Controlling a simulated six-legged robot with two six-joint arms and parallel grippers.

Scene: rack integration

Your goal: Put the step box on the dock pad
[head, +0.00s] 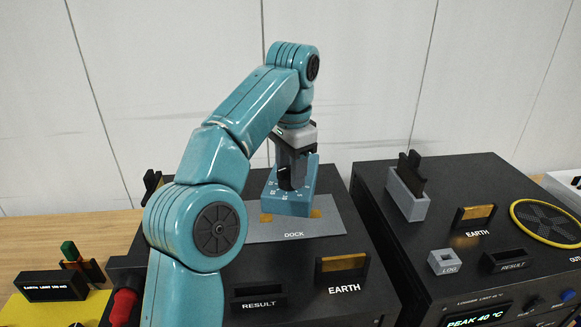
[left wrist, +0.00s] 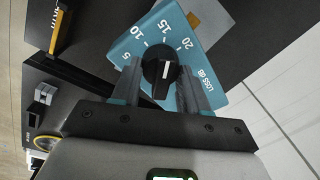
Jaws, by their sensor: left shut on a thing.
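The step box (head: 289,203) is a blue box with a black knob (left wrist: 161,71) and white numbers marked LOSS DB on top. My left gripper (head: 291,178) reaches down from above and is shut on the knob; its two grey fingers stand on either side of it in the left wrist view (left wrist: 160,88). The dock pad (head: 330,222) is a grey plate marked DOCK with gold strips, on top of a dark unit. My right gripper is not in view.
The dark unit (head: 225,277) has RESULT and EARTH slots in front of the pad. A second dark unit (head: 400,247) stands to the right with a grey holder (head: 407,196) and a yellow-ringed vent (head: 546,222). A pale wall (head: 370,80) is behind.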

